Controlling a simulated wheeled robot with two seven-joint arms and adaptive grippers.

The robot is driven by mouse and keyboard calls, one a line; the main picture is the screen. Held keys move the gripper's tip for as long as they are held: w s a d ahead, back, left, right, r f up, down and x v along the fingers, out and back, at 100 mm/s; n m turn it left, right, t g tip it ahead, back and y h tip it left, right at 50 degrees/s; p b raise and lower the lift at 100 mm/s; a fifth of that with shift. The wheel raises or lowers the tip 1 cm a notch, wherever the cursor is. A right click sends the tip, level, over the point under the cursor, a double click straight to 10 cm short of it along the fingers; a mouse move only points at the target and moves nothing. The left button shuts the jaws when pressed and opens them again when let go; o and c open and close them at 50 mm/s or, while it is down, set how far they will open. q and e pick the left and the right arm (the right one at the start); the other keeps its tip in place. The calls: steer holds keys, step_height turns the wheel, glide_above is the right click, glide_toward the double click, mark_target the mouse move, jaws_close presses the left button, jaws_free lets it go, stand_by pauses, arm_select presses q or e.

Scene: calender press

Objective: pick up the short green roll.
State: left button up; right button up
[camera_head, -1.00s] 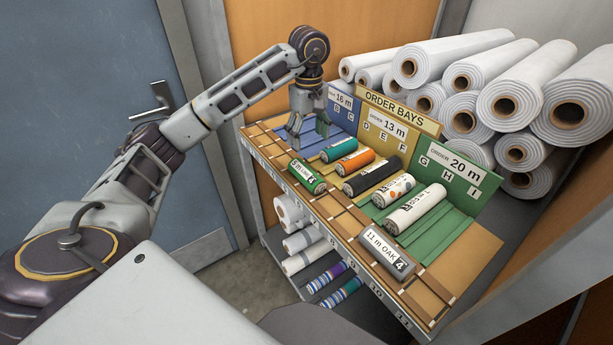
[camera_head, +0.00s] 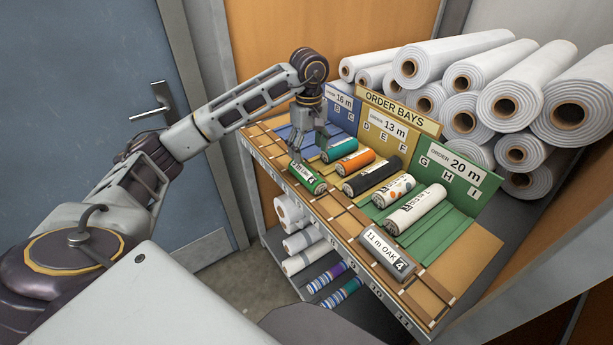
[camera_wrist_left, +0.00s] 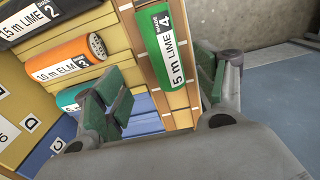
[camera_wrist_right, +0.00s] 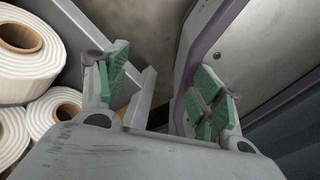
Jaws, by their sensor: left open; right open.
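The short green roll (camera_head: 307,177) lies on the wooden front strip of the shelf top, at the left of the lower row. In the left wrist view the green roll (camera_wrist_left: 165,48) carries a white label reading "5 m LIME 4" and lies ahead, between the lines of the two fingers. My left gripper (camera_head: 310,149) is open and empty, pointing down just behind and above the roll's far end. Its green-padded fingers (camera_wrist_left: 162,97) are spread apart in the left wrist view. My right gripper (camera_wrist_right: 163,90) is open and empty, away from the shelf top.
A teal roll (camera_head: 340,149), an orange roll (camera_head: 355,161), a black roll (camera_head: 372,175) and further rolls lie in the coloured bays close by. A grey roll (camera_head: 389,252) lies on the front strip. Large white rolls (camera_head: 510,100) are stacked behind the sign boards.

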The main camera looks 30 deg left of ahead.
mark_target(307, 169)
arm_select(q)
step_height(307, 169, down, 4)
steer(key=shift+f, duration=0.1)
steer(key=shift+s+a+f+p, duration=0.1)
steer(key=shift+s+f+p, duration=0.1)
steer(key=shift+f, duration=0.6)
steer(key=shift+s+a+f+p, duration=0.1)
steer(key=shift+f+p, duration=0.1)
steer(key=shift+f, duration=1.6)
steer(key=c, duration=0.9)
steer(key=shift+c, duration=1.3)
steer(key=shift+r, duration=0.2)
steer(key=shift+w+r, duration=0.1)
steer(key=shift+r, duration=0.55)
step_height(307, 169, up, 6)
steer(key=shift+r, duration=0.15)
steer(key=shift+r+b, duration=0.3)
steer(key=shift+r, duration=0.7)
arm_select(e)
steer(key=shift+s+a+r, duration=0.1)
steer(key=shift+s+a, duration=0.1)
steer(key=shift+s, duration=0.05)
